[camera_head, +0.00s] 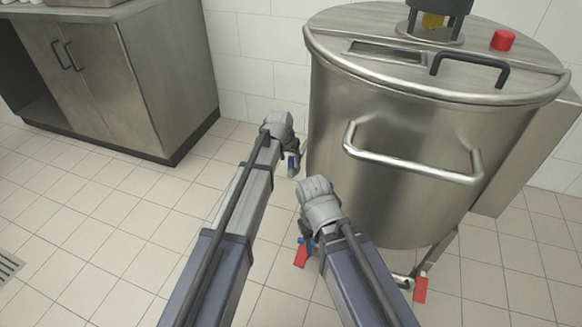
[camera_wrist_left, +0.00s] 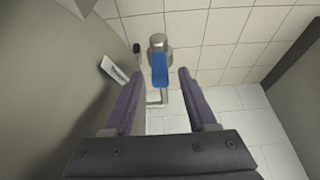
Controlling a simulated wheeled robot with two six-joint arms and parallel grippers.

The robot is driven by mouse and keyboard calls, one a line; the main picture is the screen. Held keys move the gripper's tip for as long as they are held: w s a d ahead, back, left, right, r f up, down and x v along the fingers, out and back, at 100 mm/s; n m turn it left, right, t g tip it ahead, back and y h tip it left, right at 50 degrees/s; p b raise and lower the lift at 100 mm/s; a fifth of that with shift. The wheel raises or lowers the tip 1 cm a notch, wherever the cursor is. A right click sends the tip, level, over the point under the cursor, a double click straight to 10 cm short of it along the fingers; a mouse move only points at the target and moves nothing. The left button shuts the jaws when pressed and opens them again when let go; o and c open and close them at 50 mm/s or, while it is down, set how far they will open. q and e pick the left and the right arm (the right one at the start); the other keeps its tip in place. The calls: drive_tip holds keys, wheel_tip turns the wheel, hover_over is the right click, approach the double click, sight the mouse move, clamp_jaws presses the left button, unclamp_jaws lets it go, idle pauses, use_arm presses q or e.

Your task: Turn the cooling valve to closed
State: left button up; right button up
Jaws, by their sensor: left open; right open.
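The cooling valve's blue handle (camera_wrist_left: 160,70) shows in the left wrist view, on a round metal fitting (camera_wrist_left: 158,42) with a bent pipe below it. My left gripper (camera_wrist_left: 160,78) is open, its two dark fingers spread to either side of the handle in the picture. I cannot tell whether the handle is within the fingers' depth; no contact shows. In the head view my left gripper (camera_head: 293,158) is low beside the tank's left side, with a small blue part near it. My right gripper (camera_head: 308,238) is lower, in front of the tank, mostly hidden by its own arm.
The steel tank (camera_head: 400,210) with a front bar handle (camera_head: 410,167) stands close at the right. A steel cabinet (camera_head: 110,85) stands at the back left. Red parts (camera_head: 420,290) show at the tank's feet.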

sight(291, 167)
use_arm(q)
drive_tip(key=shift+b+x, duration=0.85)
drive_tip(key=shift+x, duration=0.65)
use_arm(e)
wheel_tip(291, 167, down, 3)
drive_tip(key=shift+r, duration=0.15)
use_arm(q)
clamp_jaws()
